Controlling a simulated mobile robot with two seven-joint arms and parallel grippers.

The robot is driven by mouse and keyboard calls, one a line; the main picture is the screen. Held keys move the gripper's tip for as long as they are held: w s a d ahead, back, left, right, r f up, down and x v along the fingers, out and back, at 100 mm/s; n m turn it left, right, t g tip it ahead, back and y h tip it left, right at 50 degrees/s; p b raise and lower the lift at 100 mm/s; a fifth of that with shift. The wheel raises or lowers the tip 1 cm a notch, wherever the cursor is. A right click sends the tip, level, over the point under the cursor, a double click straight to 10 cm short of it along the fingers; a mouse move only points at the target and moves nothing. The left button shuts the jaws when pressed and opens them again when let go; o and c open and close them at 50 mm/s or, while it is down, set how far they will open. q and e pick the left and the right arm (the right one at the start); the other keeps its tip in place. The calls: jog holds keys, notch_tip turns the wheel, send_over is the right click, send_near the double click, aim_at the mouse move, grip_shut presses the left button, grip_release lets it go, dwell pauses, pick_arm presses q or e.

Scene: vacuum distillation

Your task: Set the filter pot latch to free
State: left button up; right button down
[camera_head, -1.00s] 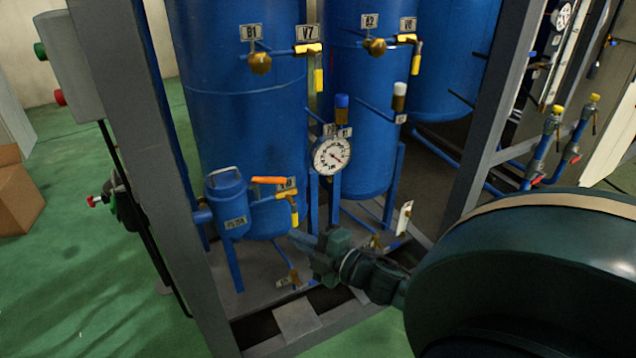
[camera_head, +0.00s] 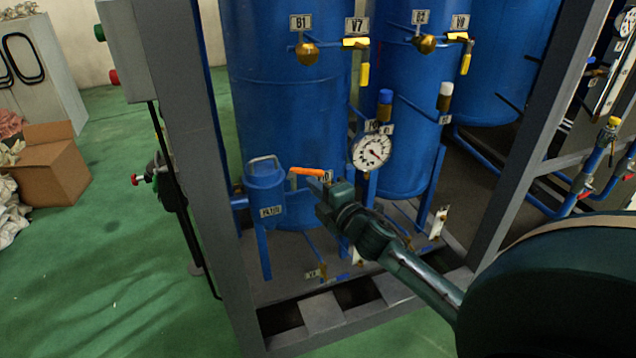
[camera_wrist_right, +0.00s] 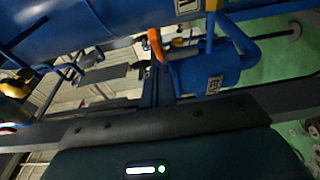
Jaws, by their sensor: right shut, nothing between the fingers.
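The filter pot (camera_head: 265,185) is a small blue pot with a label, on blue legs before a large blue tank. A grey bail-like handle (camera_head: 264,161) stands on its lid; I cannot tell whether this is the latch. An orange lever (camera_head: 308,171) lies just right of the pot, beside a tag. My right gripper (camera_head: 320,190) is shut and empty, just below and right of the lever, partly covering the pipework there. The wrist view shows the orange lever (camera_wrist_right: 155,46) and the pot (camera_wrist_right: 210,76) close to the gripper (camera_wrist_right: 160,88). My left gripper is out of view.
A round pressure gauge (camera_head: 371,152) sits right of my gripper. A grey frame post (camera_head: 190,160) stands left of the pot, and another (camera_head: 545,130) to the right.

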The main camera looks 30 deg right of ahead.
aim_at(316, 174)
jog(key=shift+w+d, duration=0.65)
jog(key=shift+w+d, duration=0.2)
jog(key=shift+d, duration=0.1)
jog(key=shift+w+d, duration=0.25)
jog(key=shift+d, duration=0.2)
jog(key=shift+s, duration=0.1)
